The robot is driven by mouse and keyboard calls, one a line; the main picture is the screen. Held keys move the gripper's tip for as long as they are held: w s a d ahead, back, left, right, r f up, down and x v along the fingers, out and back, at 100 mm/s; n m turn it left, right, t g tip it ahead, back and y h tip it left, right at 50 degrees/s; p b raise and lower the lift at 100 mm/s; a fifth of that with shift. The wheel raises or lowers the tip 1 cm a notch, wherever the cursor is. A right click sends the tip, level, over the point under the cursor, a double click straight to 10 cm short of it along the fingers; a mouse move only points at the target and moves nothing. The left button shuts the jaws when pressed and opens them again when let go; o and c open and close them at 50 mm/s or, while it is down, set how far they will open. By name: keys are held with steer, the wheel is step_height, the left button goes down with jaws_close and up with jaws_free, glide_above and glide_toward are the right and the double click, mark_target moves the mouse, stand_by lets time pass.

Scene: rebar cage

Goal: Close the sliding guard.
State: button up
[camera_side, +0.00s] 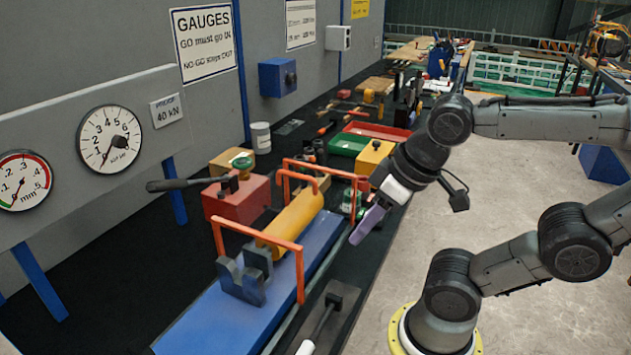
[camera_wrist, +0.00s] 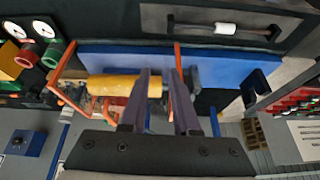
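The sliding guard appears as an orange tube frame (camera_side: 258,237) with hoops over the blue bed (camera_side: 222,312). One hoop stands at the near end, and more orange tube (camera_side: 325,169) rises at the far end. My gripper (camera_side: 358,236) points down with purple fingers at the right side of the bed, near the far orange tube. In the wrist view my gripper (camera_wrist: 161,74) has its fingers apart, with a gap between them. An orange bar (camera_wrist: 178,56) shows by the right fingertip; contact cannot be told. A yellow cylinder (camera_side: 293,222) lies on the bed inside the frame.
A red block (camera_side: 236,196) with a dark lever stands left of the bed. A yellow box (camera_side: 371,157) and green tray (camera_side: 347,144) lie behind.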

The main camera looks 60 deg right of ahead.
steer(key=r, duration=0.2)
steer(key=r+m, duration=0.1)
steer(key=r, duration=0.1)
steer(key=shift+w+a+m+g, duration=0.1)
steer(key=shift+a+m+g, duration=0.1)
steer(key=shift+m+g, duration=0.1)
jaws_close()
steer(key=w+d+r+m+g+y, duration=0.2)
steer(key=w+d+r+m+g, duration=0.2)
steer(key=w+d+r+m, duration=0.65)
steer(key=w+d+f+m+y, duration=0.15)
steer(key=w+d, duration=0.25)
steer(key=d, duration=0.7)
steer(key=s+d+f+m, duration=0.35)
steer(key=d+f, duration=0.35)
steer(key=d, duration=0.5)
steer(key=a+f, duration=0.7)
steer(key=f, duration=0.2)
steer(key=shift+w+a+g+y, duration=0.3)
steer(key=shift+y, duration=0.15)
